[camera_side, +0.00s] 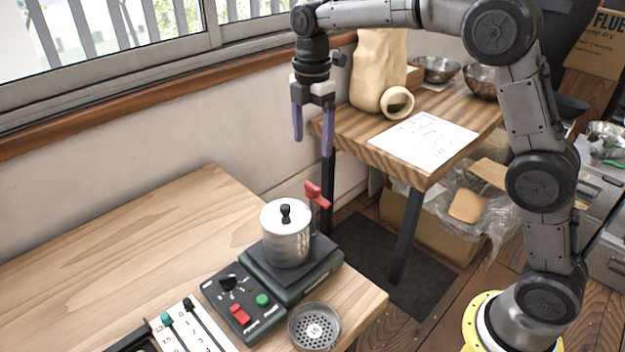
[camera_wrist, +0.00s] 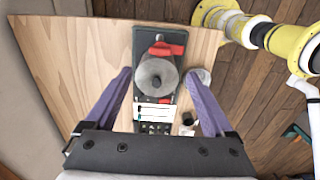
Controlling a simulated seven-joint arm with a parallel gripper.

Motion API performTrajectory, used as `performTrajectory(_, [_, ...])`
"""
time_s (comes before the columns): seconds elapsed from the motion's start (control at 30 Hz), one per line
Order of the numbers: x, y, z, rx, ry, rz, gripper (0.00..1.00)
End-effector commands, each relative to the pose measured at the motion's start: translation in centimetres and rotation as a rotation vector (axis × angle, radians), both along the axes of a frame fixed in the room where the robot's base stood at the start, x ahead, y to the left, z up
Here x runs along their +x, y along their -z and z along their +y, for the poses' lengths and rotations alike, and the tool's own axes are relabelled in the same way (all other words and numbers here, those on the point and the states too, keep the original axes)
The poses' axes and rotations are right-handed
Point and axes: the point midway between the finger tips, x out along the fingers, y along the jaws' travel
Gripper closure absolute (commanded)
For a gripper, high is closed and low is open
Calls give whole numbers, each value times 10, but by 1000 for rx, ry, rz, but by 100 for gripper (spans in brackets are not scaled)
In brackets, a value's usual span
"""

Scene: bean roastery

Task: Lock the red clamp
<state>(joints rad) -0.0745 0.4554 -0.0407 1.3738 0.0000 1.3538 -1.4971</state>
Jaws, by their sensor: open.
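The red clamp (camera_side: 318,196) stands at the back right of a dark green machine (camera_side: 305,285), its red handle raised and tilted. In the wrist view the clamp (camera_wrist: 166,49) lies just beyond the round lid. A silver canister (camera_side: 287,243) with a black-knobbed lid sits on the machine's dark plate, beside the clamp. My gripper (camera_side: 312,146) hangs above and behind the machine, purple fingers pointing down, open and empty. It is well clear of the clamp. In the wrist view its fingers (camera_wrist: 158,73) frame the canister lid (camera_wrist: 155,78) far below.
In front of the canister are a control panel (camera_side: 243,303) with a red switch and green button, a perforated metal cup (camera_side: 314,327) and a slider strip (camera_side: 185,330). The wooden table (camera_side: 120,250) is clear at left. A second table (camera_side: 350,137) with a paper bag stands behind.

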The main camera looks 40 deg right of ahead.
Motion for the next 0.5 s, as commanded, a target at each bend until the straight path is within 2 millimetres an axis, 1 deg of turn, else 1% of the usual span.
performTrajectory(0.03, [-1, 11, 0, 0, 0, 5, 12])
performTrajectory(0.3, [-1, 64, 0, 0, 1, 6, 12])
performTrajectory(0.5, [-1, 95, 0, 0, 1, 3, 12])
